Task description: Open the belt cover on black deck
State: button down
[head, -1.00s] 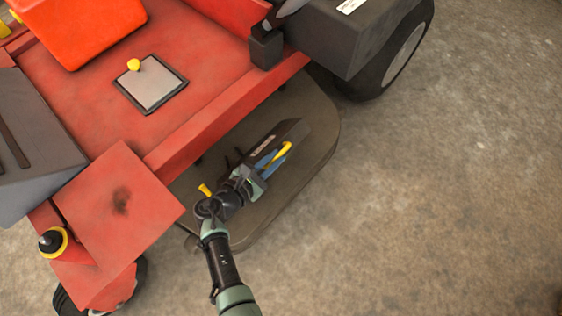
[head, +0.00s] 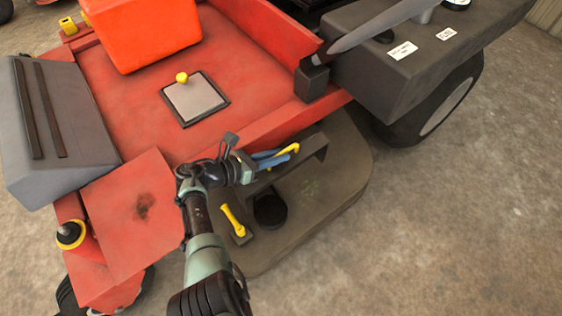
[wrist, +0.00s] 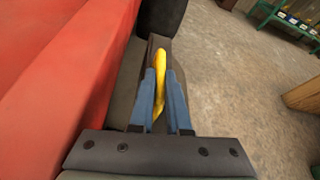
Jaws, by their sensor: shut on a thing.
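The black deck (head: 335,200) juts out from under the red mower's side. Its dark belt cover (head: 314,152) stands tipped up along the deck's inner side, near the red frame. A round black pulley (head: 270,210) shows uncovered on the deck. My gripper (head: 283,156), with blue fingers, is shut on the cover's yellow handle (head: 292,148). In the wrist view the handle (wrist: 160,82) lies between both fingers, with part of the dark cover (wrist: 155,45) beyond it. My gripper and arm hide part of the cover's near end.
A yellow lever (head: 234,222) stands on the deck beside the pulley. The red floor pan (head: 240,75) and a red side panel (head: 135,205) lie close to my arm. A large black tire (head: 430,110) is at the right. Bare concrete (head: 460,220) is open to the right.

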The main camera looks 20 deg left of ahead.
jog(key=shift+a+f, duration=0.1)
jog(key=shift+f, duration=0.05)
jog(key=c, duration=1.2)
grip_release()
jog(key=shift+o, duration=0.2)
jog(key=p+v, duration=0.5)
jog(key=v, duration=0.8)
jog(key=shift+p, duration=0.3)
